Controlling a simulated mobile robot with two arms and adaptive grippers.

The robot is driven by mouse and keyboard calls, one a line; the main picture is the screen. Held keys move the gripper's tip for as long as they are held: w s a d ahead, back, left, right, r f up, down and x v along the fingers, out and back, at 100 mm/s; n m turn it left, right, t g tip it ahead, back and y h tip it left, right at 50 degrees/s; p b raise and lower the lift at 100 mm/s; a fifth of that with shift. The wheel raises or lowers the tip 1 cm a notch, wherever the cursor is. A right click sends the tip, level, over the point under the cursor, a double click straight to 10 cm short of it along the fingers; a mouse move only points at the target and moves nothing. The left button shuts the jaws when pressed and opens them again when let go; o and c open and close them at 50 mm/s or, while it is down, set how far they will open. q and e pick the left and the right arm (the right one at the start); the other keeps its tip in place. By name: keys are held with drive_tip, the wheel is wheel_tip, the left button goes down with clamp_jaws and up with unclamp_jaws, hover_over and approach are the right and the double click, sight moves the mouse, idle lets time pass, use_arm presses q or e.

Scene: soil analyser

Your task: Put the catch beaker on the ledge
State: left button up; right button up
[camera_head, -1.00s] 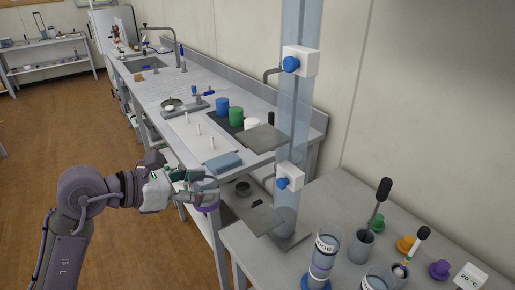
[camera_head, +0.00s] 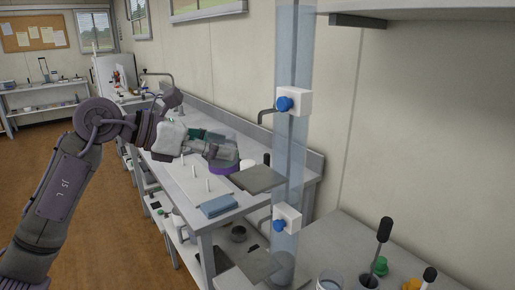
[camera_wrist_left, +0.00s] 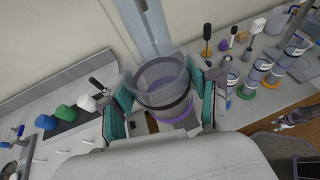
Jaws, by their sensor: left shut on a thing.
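My left gripper (camera_head: 232,152) is shut on the catch beaker (camera_head: 226,163), a clear cup with a dark band and a purple base. In the left wrist view the beaker (camera_wrist_left: 164,88) sits between the green finger pads, its open rim visible. A flat grey ledge (camera_head: 258,179) juts from the clear blue column just right of and below the beaker in the head view. A second grey plate (camera_head: 260,266) is lower on the column. The beaker appears apart from both. What may be my right gripper (camera_wrist_left: 298,117) shows small at the right of the left wrist view.
The blue column (camera_head: 290,150) carries white clamps with blue knobs (camera_head: 285,104). A grey shelf (camera_head: 400,13) overhangs the right bench, where tools and cylinders stand.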

use_arm(q)
drive_tip(key=w+d, duration=0.1)
drive_tip(key=d, duration=0.1)
drive_tip(key=w+d+p, duration=0.1)
drive_tip(key=d, duration=0.2)
drive_tip(key=w+d+p, duration=0.1)
drive_tip(key=d, duration=0.1)
drive_tip(key=shift+w+d, duration=0.15)
drive_tip(key=shift+d, duration=0.05)
wheel_tip(320, 180, down, 3)
drive_tip(key=shift+r+p, duration=0.15)
drive_tip(key=shift+p, duration=0.45)
drive_tip(key=shift+f, duration=0.4)
drive_tip(key=shift+f, duration=0.15)
drive_tip(key=o, duration=1.3)
drive_tip(key=shift+c, duration=0.2)
